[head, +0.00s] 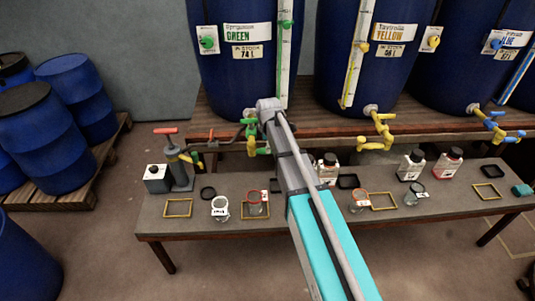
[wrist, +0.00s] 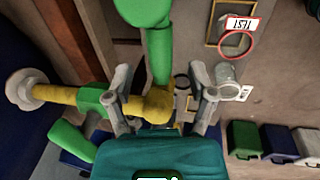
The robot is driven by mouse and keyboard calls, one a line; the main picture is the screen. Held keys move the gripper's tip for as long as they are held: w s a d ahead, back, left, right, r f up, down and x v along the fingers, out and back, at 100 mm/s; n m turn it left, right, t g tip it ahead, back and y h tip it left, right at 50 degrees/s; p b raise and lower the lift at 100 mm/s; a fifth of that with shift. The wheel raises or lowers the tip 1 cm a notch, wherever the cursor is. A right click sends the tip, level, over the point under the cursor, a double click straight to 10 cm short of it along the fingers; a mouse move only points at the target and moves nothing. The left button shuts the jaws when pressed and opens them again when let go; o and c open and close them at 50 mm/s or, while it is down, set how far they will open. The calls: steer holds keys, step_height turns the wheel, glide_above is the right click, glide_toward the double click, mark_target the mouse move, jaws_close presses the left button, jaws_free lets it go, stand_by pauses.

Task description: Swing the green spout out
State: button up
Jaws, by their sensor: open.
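The green vat (head: 225,70) stands at the left of the raised shelf in the head view. Its tap, with the green spout (head: 251,145), shows low at its front, partly behind my arm. In the wrist view the green spout (wrist: 158,60) runs up the picture from a yellow elbow (wrist: 150,105). The yellow tap body (wrist: 60,95) leads left to a pale flange, and a green lever (wrist: 70,140) hangs at lower left. My gripper (wrist: 161,80) is open, with one finger on each side of the spout. I cannot tell whether either finger touches it.
Below is a grey bench (head: 290,190) with jars, bottles and yellow frames. A red-rimmed jar (wrist: 229,75) shows right of my gripper. A hand pump (head: 176,165) stands at the bench's left end. The yellow vat's tap (head: 378,130) is to the right.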

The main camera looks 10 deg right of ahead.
steer(key=shift+w+f+b, duration=0.2)
steer(key=shift+f+b, duration=0.55)
steer(key=shift+f, duration=0.15)
steer(key=shift+w+f+b, duration=0.15)
steer(key=shift+f+b, duration=0.6)
steer(key=shift+f, duration=0.15)
